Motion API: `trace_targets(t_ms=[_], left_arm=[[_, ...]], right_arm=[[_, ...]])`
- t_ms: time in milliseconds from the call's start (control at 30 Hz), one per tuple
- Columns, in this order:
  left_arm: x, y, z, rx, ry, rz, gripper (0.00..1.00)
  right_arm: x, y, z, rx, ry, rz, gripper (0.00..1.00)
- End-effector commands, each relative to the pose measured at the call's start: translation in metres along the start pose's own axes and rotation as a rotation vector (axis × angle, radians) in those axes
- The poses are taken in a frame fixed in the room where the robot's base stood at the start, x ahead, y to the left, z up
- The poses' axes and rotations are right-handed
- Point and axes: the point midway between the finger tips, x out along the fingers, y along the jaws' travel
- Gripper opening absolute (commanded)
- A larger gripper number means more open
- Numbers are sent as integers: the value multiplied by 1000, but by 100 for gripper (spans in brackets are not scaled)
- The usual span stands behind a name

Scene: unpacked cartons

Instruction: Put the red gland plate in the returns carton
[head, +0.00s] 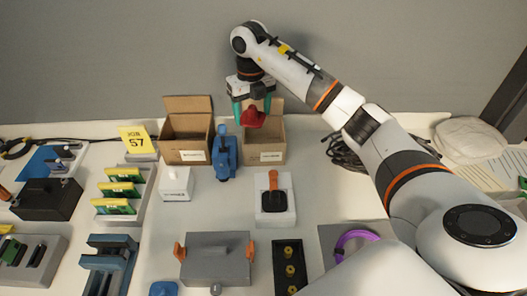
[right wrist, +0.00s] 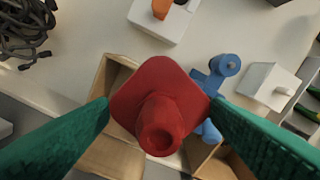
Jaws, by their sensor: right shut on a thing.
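The red gland plate (head: 253,117) is held in my right gripper (head: 252,108), between its green fingertips. It is in the air over the opening of the right-hand carton (head: 256,146). In the right wrist view the plate (right wrist: 158,95) shows its round boss toward the camera, with a green finger at each side. The plate hides part of the carton (right wrist: 117,72) below. A second open carton (head: 186,147) stands to the left. Both cartons carry white labels too small to read. My left gripper is not in view.
A blue clamp-like fixture (head: 225,155) stands between the cartons. A white block (head: 177,186) and an orange-handled item (head: 273,190) on a white base are in front. Dark cables (head: 343,150) lie right of the cartons. A yellow job sign (head: 136,141) stands left.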

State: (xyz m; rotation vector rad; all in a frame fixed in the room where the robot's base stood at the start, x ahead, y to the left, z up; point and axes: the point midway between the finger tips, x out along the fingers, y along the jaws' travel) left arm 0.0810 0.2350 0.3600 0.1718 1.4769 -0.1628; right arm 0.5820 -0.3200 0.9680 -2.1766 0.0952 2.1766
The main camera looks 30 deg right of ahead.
Motion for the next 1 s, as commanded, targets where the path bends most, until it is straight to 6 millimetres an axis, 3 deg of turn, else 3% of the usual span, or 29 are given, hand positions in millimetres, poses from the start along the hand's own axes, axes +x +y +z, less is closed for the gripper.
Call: trace_targets(t_ms=[200, 433, 667, 767, 1000], left_arm=[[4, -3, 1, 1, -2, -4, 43], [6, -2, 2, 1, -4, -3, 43], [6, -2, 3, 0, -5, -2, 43], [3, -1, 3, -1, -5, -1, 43], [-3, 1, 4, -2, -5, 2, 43]], right_arm=[[-3, 28, -22, 613, 0, -2, 49], [-3, 47, -34, 1078, 1, -2, 49], [3, 54, -36, 1245, -1, 1, 49], [22, 54, -36, 1252, -4, 3, 49], [86, 53, -35, 1249, -5, 3, 49]])
